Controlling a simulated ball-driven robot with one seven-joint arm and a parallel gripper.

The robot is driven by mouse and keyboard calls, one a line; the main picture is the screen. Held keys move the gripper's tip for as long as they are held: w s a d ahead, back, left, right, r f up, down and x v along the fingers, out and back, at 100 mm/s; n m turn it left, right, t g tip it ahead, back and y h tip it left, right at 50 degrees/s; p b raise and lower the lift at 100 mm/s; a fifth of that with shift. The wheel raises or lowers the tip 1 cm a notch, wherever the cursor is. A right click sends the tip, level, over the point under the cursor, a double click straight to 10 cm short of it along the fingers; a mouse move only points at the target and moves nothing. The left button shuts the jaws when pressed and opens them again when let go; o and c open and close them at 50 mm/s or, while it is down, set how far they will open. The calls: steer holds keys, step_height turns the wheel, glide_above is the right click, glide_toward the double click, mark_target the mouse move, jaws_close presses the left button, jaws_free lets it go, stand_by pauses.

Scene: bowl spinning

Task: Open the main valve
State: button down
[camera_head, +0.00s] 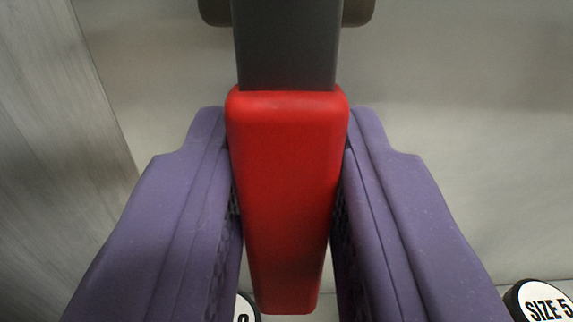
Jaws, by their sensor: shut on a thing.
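The valve lever has a red handle (287,180) on a dark grey bar (286,45), in the middle of the head camera view. The bar runs up out of the picture at the top. My gripper (287,130) has one purple finger on each side of the red handle, and both fingers press against its sides. The gripper is shut on the handle. The valve body that the bar joins is mostly out of view; only a dark brownish part (357,12) shows beside the bar at the top.
A pale wall or panel (460,130) lies behind the handle. A grey wood-grain surface (50,130) fills the left side. A round black-and-white label reading "SIZE 5" (543,302) is at the bottom right. Another round label (245,308) is mostly hidden behind the handle and left finger.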

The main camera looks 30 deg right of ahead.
steer(key=s+d+r+n+p, duration=0.1)
steer(key=d+r+n+p, duration=0.1)
steer(key=n+p, duration=0.7)
steer(key=s+d+r+n+p, duration=0.1)
steer(key=d+r+n+p, duration=0.1)
steer(key=n+p, duration=0.6)
steer(key=r+p, duration=0.1)
steer(key=p, duration=0.4)
steer(key=shift+s+d+r+n, duration=0.25)
steer(key=shift+s+d+n, duration=0.1)
steer(key=shift+n, duration=0.05)
steer(key=c, duration=1)
jaws_free()
steer(key=shift+o, duration=0.2)
steer(key=shift+s+a, duration=0.1)
steer(key=v, duration=0.7)
steer(key=shift+s+a, duration=0.15)
steer(key=shift+s, duration=0.1)
